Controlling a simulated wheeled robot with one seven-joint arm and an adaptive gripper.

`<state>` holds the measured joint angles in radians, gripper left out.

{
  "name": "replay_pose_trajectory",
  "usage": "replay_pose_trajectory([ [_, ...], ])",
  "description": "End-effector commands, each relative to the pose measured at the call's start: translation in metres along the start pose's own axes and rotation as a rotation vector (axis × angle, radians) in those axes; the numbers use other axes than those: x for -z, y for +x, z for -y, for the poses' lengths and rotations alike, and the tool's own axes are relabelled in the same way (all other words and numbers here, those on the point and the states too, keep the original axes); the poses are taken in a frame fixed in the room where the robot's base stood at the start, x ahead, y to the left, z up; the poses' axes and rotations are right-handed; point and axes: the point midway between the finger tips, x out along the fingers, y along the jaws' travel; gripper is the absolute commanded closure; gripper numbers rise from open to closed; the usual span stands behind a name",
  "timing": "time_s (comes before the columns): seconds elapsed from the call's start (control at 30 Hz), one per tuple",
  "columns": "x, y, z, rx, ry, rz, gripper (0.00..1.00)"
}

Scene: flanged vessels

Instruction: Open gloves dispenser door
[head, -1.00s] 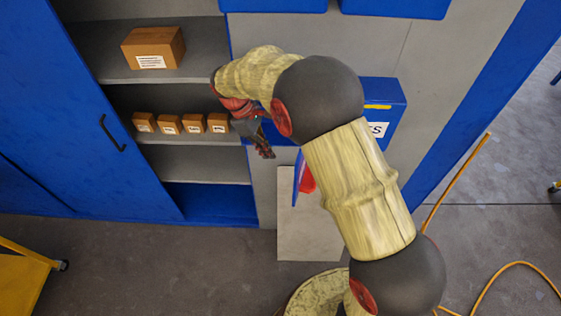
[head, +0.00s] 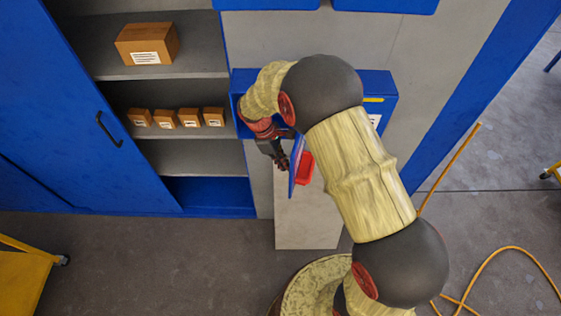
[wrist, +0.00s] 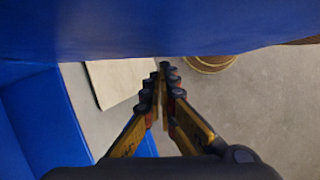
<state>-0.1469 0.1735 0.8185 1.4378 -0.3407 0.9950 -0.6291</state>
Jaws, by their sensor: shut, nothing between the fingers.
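The gloves dispenser (head: 376,82) is a blue box on the grey wall, partly hidden behind my arm. Its blue door (head: 298,163) stands out from the box and shows nearly edge-on in the head view. A red part (head: 305,168) shows at the door's right side. My gripper (head: 283,164) is shut and empty, just left of the door; I cannot tell whether they touch. In the wrist view my gripper (wrist: 165,68) has its fingertips together, below a large blue surface (wrist: 190,25) that fills the top.
Shelves at left hold a large carton (head: 147,43) and several small cartons (head: 165,119). A tall blue cabinet door (head: 85,130) stands left of them. A grey panel (head: 307,215) is below the dispenser. A yellow cart (head: 25,275) is at lower left; an orange hose (head: 500,250) lies at right.

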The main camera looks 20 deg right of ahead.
Motion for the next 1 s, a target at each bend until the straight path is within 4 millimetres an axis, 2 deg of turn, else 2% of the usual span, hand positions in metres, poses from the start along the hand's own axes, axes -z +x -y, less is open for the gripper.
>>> replay_pose_trajectory([
  [0.3,-0.003,0.001,0.001,-0.005,-0.014,0.001,1.0],
  [0.7,-0.051,0.02,0.004,-0.131,-0.328,0.001,1.0],
  [1.0,-0.055,0.022,0.003,-0.146,-0.365,0.001,1.0],
])
